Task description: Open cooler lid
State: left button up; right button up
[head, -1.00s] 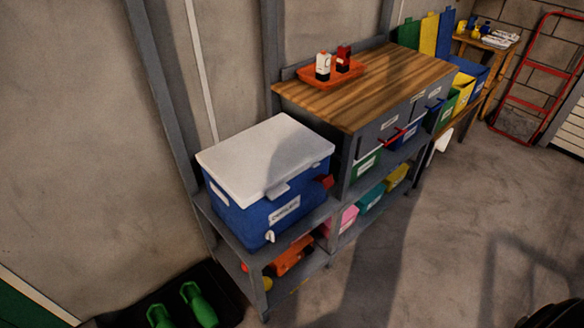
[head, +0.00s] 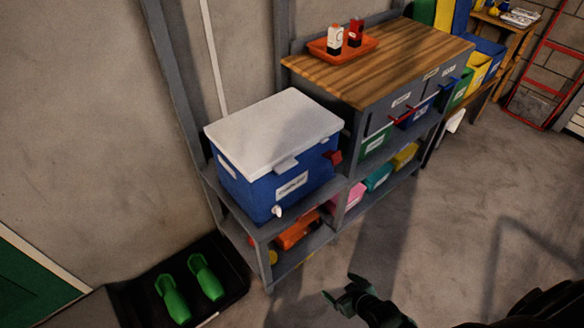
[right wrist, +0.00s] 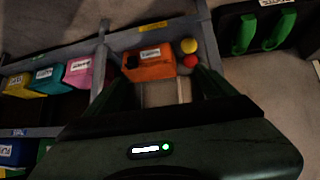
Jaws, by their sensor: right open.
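The cooler is a blue box (head: 252,192) with a white lid (head: 272,132), standing on the grey shelf left of the wooden counter. The lid lies flat and closed on the box. A small white latch tab (head: 286,163) hangs at its front edge, and a white spigot sits low on the front. My right gripper (head: 342,290) is open and empty, low in front of the shelf and apart from the cooler. Its dark fingers (right wrist: 165,88) are spread in the right wrist view, where I cannot make out the cooler. My left gripper is not in view.
An orange bin (right wrist: 150,64) and yellow and red balls sit on the lower shelf. An orange tray (head: 342,48) with two bottles is on the wooden counter (head: 400,60). The floor right of the shelf is open.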

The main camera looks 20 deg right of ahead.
jog(key=w+a+r+n+t+y, duration=0.15)
jog(key=w+r+t, duration=0.25)
jog(key=w+r, duration=1)
jog(key=t+y, duration=0.4)
send_near(289, 169)
jog(key=x, duration=0.2)
jog(key=b+x, duration=0.1)
jog(key=x, duration=0.6)
jog(key=shift+w+a+r, duration=0.1)
